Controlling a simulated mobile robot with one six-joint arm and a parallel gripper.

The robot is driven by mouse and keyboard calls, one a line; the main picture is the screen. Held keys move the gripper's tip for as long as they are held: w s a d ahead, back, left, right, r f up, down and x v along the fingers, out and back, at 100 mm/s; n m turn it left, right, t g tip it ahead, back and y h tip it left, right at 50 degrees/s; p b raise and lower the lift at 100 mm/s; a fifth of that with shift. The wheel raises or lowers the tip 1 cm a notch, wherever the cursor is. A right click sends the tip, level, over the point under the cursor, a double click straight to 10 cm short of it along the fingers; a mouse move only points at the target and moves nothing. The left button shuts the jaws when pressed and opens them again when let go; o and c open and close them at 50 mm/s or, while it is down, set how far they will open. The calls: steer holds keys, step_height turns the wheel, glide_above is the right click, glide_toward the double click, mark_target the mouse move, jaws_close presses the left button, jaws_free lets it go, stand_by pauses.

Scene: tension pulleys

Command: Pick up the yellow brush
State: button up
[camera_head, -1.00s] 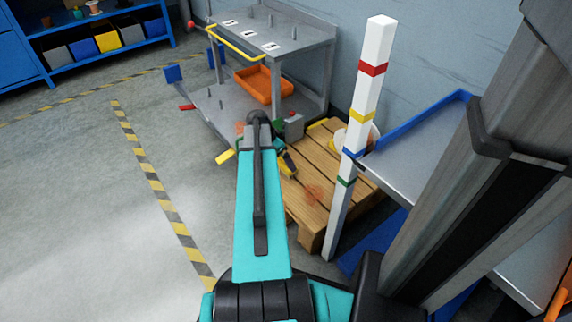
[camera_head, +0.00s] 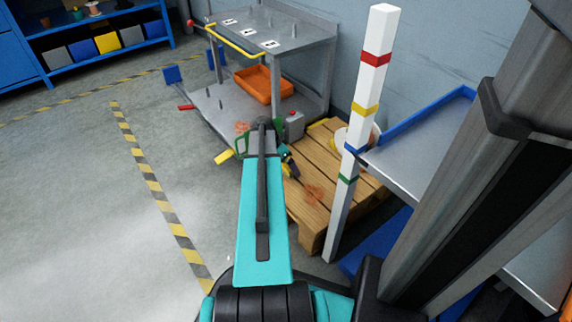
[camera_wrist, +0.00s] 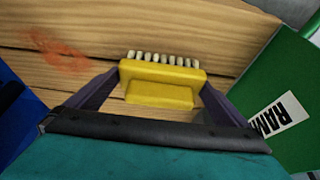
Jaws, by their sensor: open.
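The yellow brush (camera_wrist: 160,84), with a row of pale bristles along its upper edge, lies over the wooden boards in the wrist view. My gripper (camera_wrist: 157,86) is open, with one dark finger on the left and one on the right of the brush. The brush is between the fingers; its right end is close to the right finger, and I cannot tell whether they touch.
The wooden pallet (camera_head: 317,165) has a reddish stain. A green box with a white label (camera_wrist: 281,112) stands right of the gripper; a blue surface (camera_wrist: 15,120) is on the left. A metal cart (camera_head: 283,50) and a white striped post (camera_head: 364,105) stand near the pallet.

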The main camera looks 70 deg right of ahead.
stand_by(0.3)
steer(key=c, duration=0.9)
steer(key=shift+r, duration=0.15)
steer(key=shift+r+p, duration=0.6)
steer(key=shift+r, duration=0.15)
steer(key=shift+p+v, duration=0.75)
steer(key=shift+v, duration=0.45)
steer(key=shift+w+a+r+p, duration=0.15)
steer(key=shift+w+a+p, duration=0.7)
steer(key=shift+a, duration=1.45)
steer(key=shift+w+a+r+p, duration=0.15)
steer(key=shift+w+a+p, duration=0.4)
steer(key=shift+w+a, duration=1.2)
steer(key=shift+w+a+r+p, duration=0.2)
steer(key=shift+w+a+p, duration=0.4)
steer(key=shift+a, duration=2.3)
